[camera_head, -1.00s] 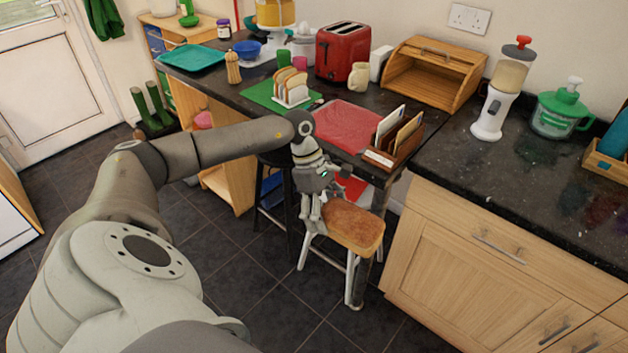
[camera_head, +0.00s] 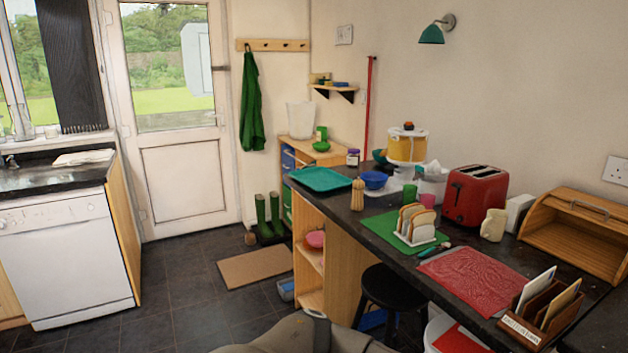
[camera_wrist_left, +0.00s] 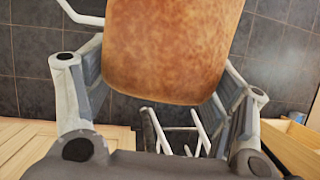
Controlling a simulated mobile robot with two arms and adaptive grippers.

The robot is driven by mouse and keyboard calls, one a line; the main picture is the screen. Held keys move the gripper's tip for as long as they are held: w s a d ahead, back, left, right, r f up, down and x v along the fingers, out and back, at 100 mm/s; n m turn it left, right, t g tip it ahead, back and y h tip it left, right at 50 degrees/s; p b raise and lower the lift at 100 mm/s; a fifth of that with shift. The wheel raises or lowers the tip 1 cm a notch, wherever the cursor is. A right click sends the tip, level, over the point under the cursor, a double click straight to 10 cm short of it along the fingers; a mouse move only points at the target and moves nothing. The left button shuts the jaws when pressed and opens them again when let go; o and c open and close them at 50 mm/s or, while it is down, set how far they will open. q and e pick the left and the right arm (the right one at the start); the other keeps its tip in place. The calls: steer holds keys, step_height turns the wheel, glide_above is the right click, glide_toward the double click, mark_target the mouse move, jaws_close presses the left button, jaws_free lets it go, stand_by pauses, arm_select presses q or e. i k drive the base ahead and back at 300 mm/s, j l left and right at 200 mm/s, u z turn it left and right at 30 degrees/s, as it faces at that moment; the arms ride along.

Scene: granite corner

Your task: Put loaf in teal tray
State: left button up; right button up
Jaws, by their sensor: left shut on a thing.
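The teal tray (camera_head: 320,179) lies on the far left end of the dark counter in the head view, and it looks empty. The loaf (camera_wrist_left: 168,48), brown and mottled, fills the upper middle of the left wrist view. My left gripper (camera_wrist_left: 160,90) is shut on it, with a finger on each side. The loaf's far end is cut off by the top of that view. In the head view, only part of my arm shows at the bottom edge; the gripper and the loaf are outside the picture. My right gripper is not in view.
On the counter, a wooden pepper mill (camera_head: 357,194) and a blue bowl (camera_head: 374,180) stand beside the tray. A toast rack (camera_head: 415,224), red toaster (camera_head: 475,197) and letter holder (camera_head: 541,312) are nearer. A black stool (camera_head: 392,290) stands by the counter. Floor is clear at left.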

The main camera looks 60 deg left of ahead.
mark_target(327, 184)
steer(key=i+j+u, duration=0.1)
steer(key=j, duration=0.3)
steer(key=i+j+u, duration=0.1)
steer(key=j, duration=0.3)
steer(key=i+j, duration=0.1)
steer(key=j, duration=0.25)
steer(key=i+j+u, duration=0.15)
steer(key=j, duration=0.25)
steer(key=i+j+u, duration=0.1)
steer(key=j, duration=0.25)
